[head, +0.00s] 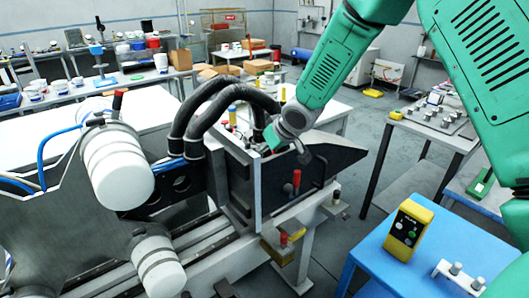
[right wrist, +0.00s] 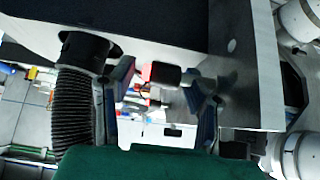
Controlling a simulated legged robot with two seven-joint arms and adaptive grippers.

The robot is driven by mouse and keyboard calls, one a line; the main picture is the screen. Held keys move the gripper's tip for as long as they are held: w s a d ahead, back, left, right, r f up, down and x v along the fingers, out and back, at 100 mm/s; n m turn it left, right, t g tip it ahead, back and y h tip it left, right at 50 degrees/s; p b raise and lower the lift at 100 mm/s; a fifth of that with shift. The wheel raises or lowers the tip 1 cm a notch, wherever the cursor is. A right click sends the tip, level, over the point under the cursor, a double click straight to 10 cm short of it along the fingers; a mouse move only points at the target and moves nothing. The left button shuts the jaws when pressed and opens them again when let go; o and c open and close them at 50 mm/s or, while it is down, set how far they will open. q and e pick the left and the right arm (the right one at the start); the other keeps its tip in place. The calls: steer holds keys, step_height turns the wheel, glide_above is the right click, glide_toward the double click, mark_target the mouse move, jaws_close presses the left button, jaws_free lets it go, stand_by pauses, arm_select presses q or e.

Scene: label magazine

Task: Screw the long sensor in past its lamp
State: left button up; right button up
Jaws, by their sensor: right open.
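My right gripper (head: 288,146) is at the upper front face of the grey machine housing (head: 240,180), at the end of my green arm. In the right wrist view my right gripper (right wrist: 160,88) has its two blue-padded fingers apart. A short dark cylinder with a red end (right wrist: 166,74) shows between the fingers, with a blurred metallic part to its right; I cannot tell whether it is the long sensor. No finger clearly touches it. The lamp cannot be made out. My left gripper is out of view.
Black ribbed hoses (head: 215,100) arch over the housing close to my arm. White rollers (head: 117,165) stand at left. A blue table (head: 400,262) at lower right carries a yellow device (head: 407,231). Grey floor is free between the machine and the right-hand bench.

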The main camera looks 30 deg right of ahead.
steer(key=v, duration=1.1)
steer(key=shift+d, duration=0.1)
steer(key=shift+f, duration=0.1)
steer(key=s+a+f+g+b, duration=0.1)
steer(key=s+a+f+b, duration=0.1)
steer(key=f, duration=0.5)
steer(key=s+a+f+g+b, duration=0.1)
steer(key=s+a+f+b, duration=0.15)
steer(key=f, duration=0.45)
steer(key=s+a+f+b, duration=0.1)
steer(key=s+f+b, duration=0.1)
steer(key=f, duration=0.5)
steer(key=s+a+f+g+b, duration=0.2)
steer(key=s+f+b, duration=0.4)
steer(key=s+f, duration=0.7)
steer(key=s+a+f+g+b, duration=0.2)
steer(key=s+f+b, duration=0.4)
steer(key=s+f, duration=0.7)
step_height(320, 180, down, 5)
steer(key=shift+s+a+f+g+h, duration=0.1)
steer(key=shift+s+a+g+h, duration=0.2)
steer(key=shift+g, duration=0.1)
